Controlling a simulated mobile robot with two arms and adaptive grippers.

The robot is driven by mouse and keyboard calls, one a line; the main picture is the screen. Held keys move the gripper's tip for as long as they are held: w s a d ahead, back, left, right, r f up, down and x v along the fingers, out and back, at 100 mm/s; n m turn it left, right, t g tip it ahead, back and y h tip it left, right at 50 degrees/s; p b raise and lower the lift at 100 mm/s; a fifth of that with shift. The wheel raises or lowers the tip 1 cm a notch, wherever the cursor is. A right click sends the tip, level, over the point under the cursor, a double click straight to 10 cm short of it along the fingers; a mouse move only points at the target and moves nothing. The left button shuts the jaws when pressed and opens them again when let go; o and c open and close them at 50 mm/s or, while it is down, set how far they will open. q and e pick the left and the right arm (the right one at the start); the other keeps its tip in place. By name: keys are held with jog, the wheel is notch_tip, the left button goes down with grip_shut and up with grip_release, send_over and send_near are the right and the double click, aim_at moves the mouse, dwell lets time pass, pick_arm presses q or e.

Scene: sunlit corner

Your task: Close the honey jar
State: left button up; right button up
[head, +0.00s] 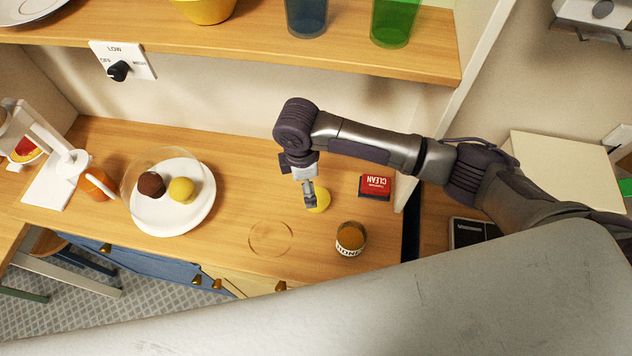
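The honey jar (351,240) stands upright on the wooden counter, with a white label reading HONEY and an amber top showing no separate lid on it. A round yellow piece that looks like a lid (322,197) is behind and to the left of the jar. My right gripper (310,203) points down at this yellow piece and hides its left part. I cannot tell whether the fingers grip it or are only over it. My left gripper is not in view.
A clear round glass piece (270,239) lies left of the jar. A white plate (172,221) holds two balls under a clear cover. A shelf (300,50) with cups hangs above.

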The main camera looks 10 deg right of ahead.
jog(key=w+d, duration=0.2)
send_over(317, 198)
jog(key=shift+h, duration=0.4)
jog(key=f, duration=0.4)
jog(key=shift+s+a+f, duration=0.15)
jog(key=shift+s+f, duration=0.05)
jog(key=shift+s, duration=0.1)
notch_tip(317, 198, down, 3)
jog(key=b, duration=0.3)
jog(key=shift+r, duration=0.2)
jog(key=shift+w+f, duration=0.1)
jog(key=shift+f, duration=0.15)
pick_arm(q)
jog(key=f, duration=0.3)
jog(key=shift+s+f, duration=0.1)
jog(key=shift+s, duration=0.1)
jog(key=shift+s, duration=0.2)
pick_arm(e)
jog(key=f+b, duration=0.1)
jog(key=b, duration=0.1)
jog(key=f+b, duration=0.4)
jog(key=b, duration=0.1)
jog(key=shift+w+f, duration=0.15)
jog(key=shift+w, duration=0.1)
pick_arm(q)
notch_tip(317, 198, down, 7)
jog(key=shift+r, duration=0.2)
